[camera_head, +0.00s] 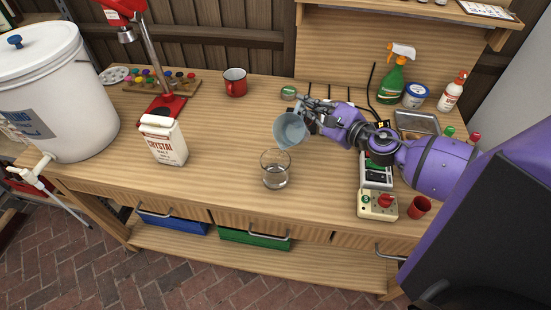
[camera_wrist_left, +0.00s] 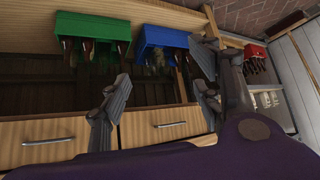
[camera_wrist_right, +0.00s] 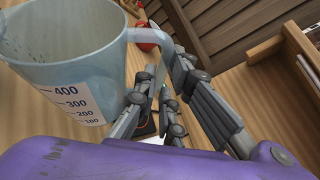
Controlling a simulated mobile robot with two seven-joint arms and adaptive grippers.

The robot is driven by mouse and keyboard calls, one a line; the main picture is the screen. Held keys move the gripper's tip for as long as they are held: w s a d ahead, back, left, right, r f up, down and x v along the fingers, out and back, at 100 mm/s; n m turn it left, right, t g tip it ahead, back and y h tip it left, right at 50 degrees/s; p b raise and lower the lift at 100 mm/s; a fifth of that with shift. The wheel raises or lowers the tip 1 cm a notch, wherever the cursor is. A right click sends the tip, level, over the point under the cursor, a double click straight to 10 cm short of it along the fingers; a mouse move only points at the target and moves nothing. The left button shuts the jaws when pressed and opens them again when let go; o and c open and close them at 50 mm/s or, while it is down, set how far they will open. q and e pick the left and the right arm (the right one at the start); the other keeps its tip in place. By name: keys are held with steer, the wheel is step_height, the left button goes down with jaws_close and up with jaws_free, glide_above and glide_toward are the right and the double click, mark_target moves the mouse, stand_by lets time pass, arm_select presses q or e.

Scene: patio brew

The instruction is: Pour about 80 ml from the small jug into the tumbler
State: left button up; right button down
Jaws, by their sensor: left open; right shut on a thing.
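The small jug (camera_head: 289,130) is a translucent blue-grey measuring jug, tilted above and slightly right of the tumbler. The right wrist view shows the jug (camera_wrist_right: 75,60) close up, with scale marks up to 400. My right gripper (camera_head: 311,113) is shut on its handle; its fingers (camera_wrist_right: 165,90) also show in the right wrist view. The clear glass tumbler (camera_head: 275,172) stands upright on the bench, with what looks like clear liquid low in it. I cannot make out a stream. My left gripper (camera_wrist_left: 162,95) is open and empty, in front of the bench drawers.
A grey scale (camera_head: 377,172), a control box (camera_head: 377,205) and a red cup (camera_head: 419,208) are right. The bench between carton and tumbler is clear.

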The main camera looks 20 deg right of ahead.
arm_select(q)
steer(key=shift+d, duration=0.2)
